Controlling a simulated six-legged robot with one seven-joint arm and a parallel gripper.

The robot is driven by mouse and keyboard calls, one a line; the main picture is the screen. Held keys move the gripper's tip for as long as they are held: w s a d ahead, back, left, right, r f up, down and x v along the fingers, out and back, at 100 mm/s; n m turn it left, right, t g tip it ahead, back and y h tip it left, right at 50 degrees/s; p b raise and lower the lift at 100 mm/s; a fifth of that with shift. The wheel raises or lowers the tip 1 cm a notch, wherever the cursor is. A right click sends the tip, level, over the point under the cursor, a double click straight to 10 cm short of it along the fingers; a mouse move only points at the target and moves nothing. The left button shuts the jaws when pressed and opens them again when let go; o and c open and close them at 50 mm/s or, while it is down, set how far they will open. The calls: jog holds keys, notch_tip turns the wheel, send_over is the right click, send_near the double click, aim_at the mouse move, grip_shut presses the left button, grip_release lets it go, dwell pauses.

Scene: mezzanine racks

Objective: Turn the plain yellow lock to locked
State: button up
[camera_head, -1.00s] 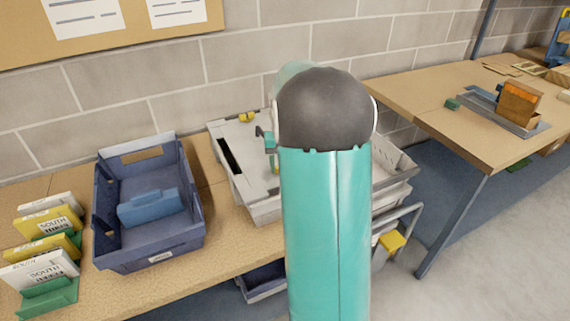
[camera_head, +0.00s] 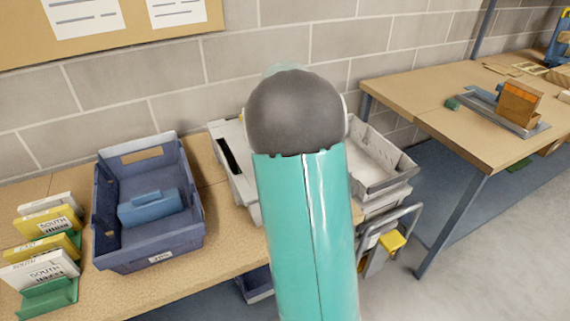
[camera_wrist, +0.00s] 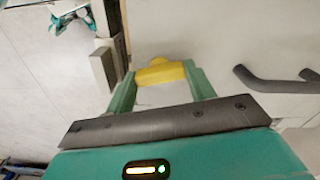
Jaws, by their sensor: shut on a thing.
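A plain yellow lock piece (camera_wrist: 160,72) shows at the centre of the wrist view, against a pale grey surface. My gripper (camera_wrist: 158,83) is shut on it, with one green finger at each side. The piece's lower part and its lock marks cannot be made out. In the head view, my arm covers my gripper and much of the light grey unit (camera_head: 225,150) on the bench, so the lock held in the wrist view does not show there.
A blue bin (camera_head: 150,235) with a blue block stands left of the grey unit. A grey tray (camera_head: 385,170) lies to the right of my arm. A yellow part (camera_head: 392,241) sits on a cart below. A dark bar handle (camera_wrist: 275,84) is right of my gripper.

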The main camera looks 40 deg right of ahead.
jog(key=shift+m, duration=1.4)
jog(key=o, duration=1.4)
notch_tip(320, 180, up, 14)
jog(key=shift+f, duration=0.1)
